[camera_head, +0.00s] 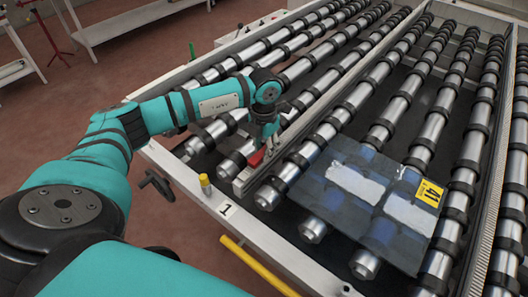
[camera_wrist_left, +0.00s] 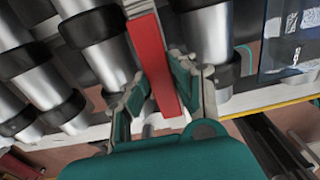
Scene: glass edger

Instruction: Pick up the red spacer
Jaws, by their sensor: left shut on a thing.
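The red spacer (camera_wrist_left: 153,65) is a long red bar that shows large in the left wrist view, between the two fingers of my left gripper (camera_wrist_left: 160,88). The gripper is shut on it. In the head view only a small red part of the spacer (camera_head: 256,158) shows below my left gripper (camera_head: 262,138), at the near end of a metal rail among the rollers. The gripper hides the rest of it there. In the wrist view the far end of the spacer meets a pale metal rail. I cannot tell whether they touch. My right gripper is not in view.
Rows of metal rollers (camera_head: 430,125) with black rings fill the conveyor. A glass sheet (camera_head: 325,195) with a yellow "41" label lies on them at the right. A yellow-topped post (camera_head: 205,184) stands on the white front frame (camera_head: 185,180) near the gripper.

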